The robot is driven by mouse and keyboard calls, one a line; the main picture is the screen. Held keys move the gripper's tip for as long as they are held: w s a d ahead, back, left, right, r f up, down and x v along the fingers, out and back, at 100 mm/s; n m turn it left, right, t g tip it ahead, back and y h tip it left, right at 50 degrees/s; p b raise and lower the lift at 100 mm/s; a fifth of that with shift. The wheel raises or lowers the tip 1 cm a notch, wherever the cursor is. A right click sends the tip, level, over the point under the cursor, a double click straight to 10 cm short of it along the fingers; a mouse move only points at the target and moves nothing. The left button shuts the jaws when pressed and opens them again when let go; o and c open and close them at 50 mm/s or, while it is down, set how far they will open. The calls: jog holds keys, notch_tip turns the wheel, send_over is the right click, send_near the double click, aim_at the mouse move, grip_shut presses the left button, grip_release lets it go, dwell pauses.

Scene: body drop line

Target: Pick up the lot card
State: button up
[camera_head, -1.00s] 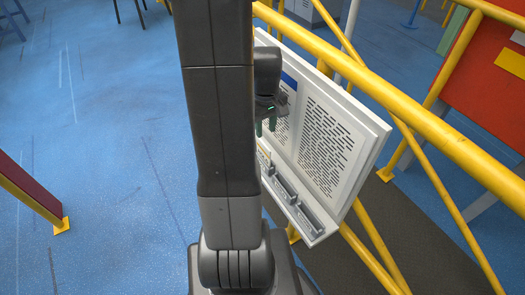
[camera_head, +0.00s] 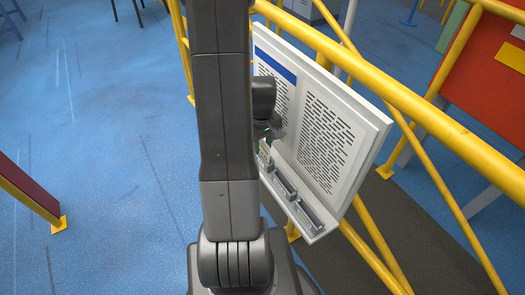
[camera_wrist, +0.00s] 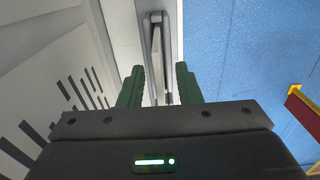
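My gripper (camera_wrist: 160,72) points at the far end of a white board's ledge, with its two green fingers apart. In the wrist view a grey holder (camera_wrist: 157,18) lies ahead between the fingertips, with a thin pale edge (camera_wrist: 158,45) in it that looks like the lot card, seen edge-on. I cannot tell whether the fingers touch it. In the head view my gripper (camera_head: 262,134) is partly hidden by my arm, just above the far holder, where a small pale patch (camera_head: 265,148) shows.
The white board (camera_head: 352,160) carries printed text and a blue band. Its ledge bears several grey holders (camera_head: 284,185). Yellow rails (camera_head: 425,110) run close behind and above the board. Blue floor (camera_head: 110,150) is open to the left.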

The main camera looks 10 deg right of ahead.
jog(key=shift+c, duration=0.4)
grip_shut()
jog(key=shift+r, duration=0.15)
notch_tip(320, 180, up, 28)
jog(key=p, duration=0.3)
jog(key=shift+p, duration=0.4)
